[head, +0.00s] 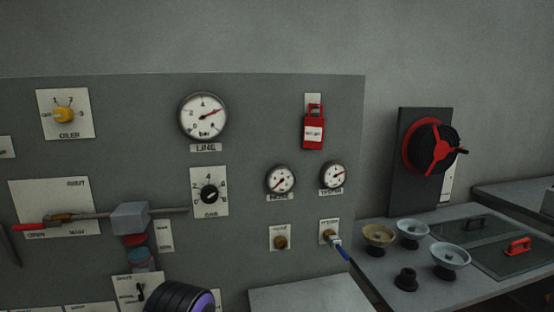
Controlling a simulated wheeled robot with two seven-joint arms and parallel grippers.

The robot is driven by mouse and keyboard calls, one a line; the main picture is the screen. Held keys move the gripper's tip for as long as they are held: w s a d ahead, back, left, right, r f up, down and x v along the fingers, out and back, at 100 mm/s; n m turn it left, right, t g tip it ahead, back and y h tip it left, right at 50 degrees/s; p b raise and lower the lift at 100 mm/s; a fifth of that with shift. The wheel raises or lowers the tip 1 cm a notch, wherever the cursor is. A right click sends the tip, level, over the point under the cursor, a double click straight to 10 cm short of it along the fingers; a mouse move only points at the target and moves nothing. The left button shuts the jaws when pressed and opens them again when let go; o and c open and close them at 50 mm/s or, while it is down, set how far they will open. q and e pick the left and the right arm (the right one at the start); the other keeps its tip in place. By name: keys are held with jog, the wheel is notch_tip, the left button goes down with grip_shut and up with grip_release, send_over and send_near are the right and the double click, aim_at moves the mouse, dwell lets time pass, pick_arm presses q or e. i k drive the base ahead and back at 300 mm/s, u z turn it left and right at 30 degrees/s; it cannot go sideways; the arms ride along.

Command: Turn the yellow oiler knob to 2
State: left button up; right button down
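The yellow oiler knob (63,115) sits on a white plate (84,130) marked OILER, at the upper left of the grey panel in the head view. Marks 1, 2 and 3 run over its top to its right, and a small label stands at its left. The knob seems to point left towards that label, but it is too small to be sure. Nothing touches or covers the knob. Neither of my grippers shows in the head view.
The grey panel (125,90) also carries a LINE gauge (203,117), a black knob (209,194), a red lockout tag (313,132) and a red-handled lever (30,226) below the oiler. A counter (370,268) with several small bowls stands right. The panel around the oiler plate is clear.

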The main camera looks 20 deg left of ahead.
aim_at(61, 114)
jog(key=u, duration=1.7)
jog(key=k, duration=0.45)
jog(key=u, duration=0.55)
jog(key=i, duration=1.1)
jog(key=z, duration=0.6)
